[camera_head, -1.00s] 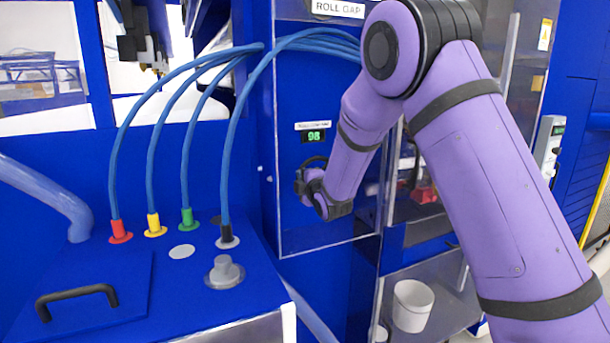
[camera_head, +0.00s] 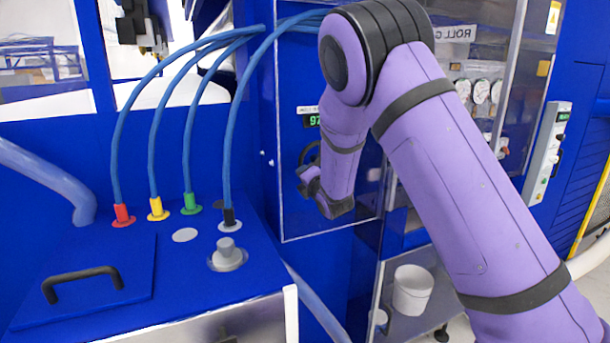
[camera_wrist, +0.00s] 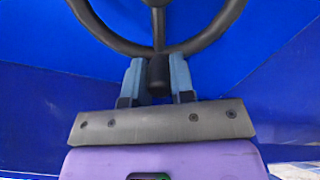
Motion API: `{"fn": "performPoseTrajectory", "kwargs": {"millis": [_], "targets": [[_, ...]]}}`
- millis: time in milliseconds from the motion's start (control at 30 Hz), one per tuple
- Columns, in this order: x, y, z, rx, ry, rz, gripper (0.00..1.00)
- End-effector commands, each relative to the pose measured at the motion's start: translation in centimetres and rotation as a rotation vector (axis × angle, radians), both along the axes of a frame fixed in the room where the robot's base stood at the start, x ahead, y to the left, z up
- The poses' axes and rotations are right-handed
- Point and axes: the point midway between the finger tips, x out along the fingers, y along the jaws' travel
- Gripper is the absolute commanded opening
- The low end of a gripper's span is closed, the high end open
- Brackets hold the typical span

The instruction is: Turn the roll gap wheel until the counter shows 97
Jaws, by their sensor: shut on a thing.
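The roll gap wheel (camera_head: 309,153) is a dark hand wheel on the blue panel, partly hidden by my arm in the head view. In the wrist view its black rim (camera_wrist: 205,37) and a spoke fill the top. The green counter (camera_head: 313,121) above the wheel reads 97, with its right edge close against my arm. My gripper (camera_wrist: 158,82) is shut on the wheel's dark handle (camera_wrist: 158,72), one blue-grey finger on each side. In the head view my gripper (camera_head: 309,182) is at the wheel's lower part.
A blue console (camera_head: 190,285) with several blue hoses (camera_head: 190,140) and a black handle (camera_head: 82,280) stands at the left. A white bucket (camera_head: 412,290) sits on a lower shelf at the right. A ROLL GAP label (camera_head: 455,33) and gauges (camera_head: 481,91) show behind my arm.

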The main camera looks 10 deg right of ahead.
Motion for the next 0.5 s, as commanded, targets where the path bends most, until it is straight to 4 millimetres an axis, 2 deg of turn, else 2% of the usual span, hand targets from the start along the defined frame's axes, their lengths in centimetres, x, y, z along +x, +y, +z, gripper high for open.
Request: {"fn": "performPoseTrajectory", "kwargs": {"millis": [400, 433, 500], "targets": [[-0.04, 0.00, -0.17, -0.006, 0.003, 0.000, 0.00], [-0.04, -0.01, -0.16, -0.006, 0.003, 0.000, 0.30], [-0.04, 0.00, -0.14, -0.006, 0.003, 0.000, 0.46]]}}
